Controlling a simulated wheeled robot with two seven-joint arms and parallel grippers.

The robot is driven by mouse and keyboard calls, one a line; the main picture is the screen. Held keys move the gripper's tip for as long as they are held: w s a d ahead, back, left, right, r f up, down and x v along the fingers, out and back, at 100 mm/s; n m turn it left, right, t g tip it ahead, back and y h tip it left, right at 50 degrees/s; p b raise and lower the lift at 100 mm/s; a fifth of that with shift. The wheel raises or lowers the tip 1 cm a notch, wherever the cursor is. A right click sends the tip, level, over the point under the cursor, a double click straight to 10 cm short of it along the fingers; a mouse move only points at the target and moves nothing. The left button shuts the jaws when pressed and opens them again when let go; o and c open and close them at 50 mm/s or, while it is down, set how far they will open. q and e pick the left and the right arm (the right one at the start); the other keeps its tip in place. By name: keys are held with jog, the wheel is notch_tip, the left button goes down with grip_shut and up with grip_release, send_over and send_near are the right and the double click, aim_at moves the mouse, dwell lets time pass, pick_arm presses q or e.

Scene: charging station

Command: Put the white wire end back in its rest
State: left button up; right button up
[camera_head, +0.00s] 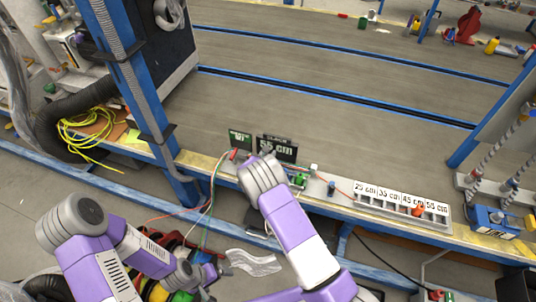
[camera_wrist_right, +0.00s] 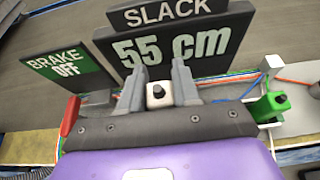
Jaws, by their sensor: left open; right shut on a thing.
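The white wire end (camera_wrist_right: 158,96) is a small white block with a dark top. In the right wrist view it sits between the two grey fingers of my right gripper (camera_wrist_right: 157,88), which is shut on it. Its underside and any rest below it are hidden by the gripper body. In the head view my right gripper (camera_head: 262,160) is over the bench edge, in front of the "55 cm" sign, and hides the white end. My left gripper (camera_head: 222,271) is open and low at the bottom left, away from the bench.
The "SLACK 55 cm" sign (camera_wrist_right: 180,45) and "BRAKE OFF" sign (camera_wrist_right: 68,68) stand close behind my right gripper. A green wire end (camera_wrist_right: 268,106) is at right, a red one (camera_wrist_right: 70,116) at left. A labelled tray (camera_head: 402,208) is further right; a blue post (camera_head: 160,150) is left.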

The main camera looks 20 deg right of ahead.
pick_arm(q)
jog(key=shift+f+b, duration=0.8)
jog(key=shift+f, duration=0.35)
pick_arm(e)
jog(key=shift+f, duration=1.3)
pick_arm(q)
jog(key=shift+f+b, duration=0.45)
jog(key=shift+b, duration=0.05)
jog(key=shift+f, duration=0.3)
pick_arm(e)
jog(key=shift+f, duration=1.1)
jog(key=shift+f, duration=0.9)
jog(key=o, duration=1.1)
jog(key=p+v, duration=0.2)
jog(key=v, duration=0.4)
jog(key=shift+s+a+r, duration=0.2)
jog(key=shift+s, duration=0.1)
pick_arm(q)
notch_tip(320, 180, up, 3)
jog(key=shift+f, duration=0.1)
pick_arm(e)
jog(key=shift+s+a+r, duration=0.1)
jog(key=shift+s+a, duration=0.15)
jog(key=shift+s, duration=0.05)
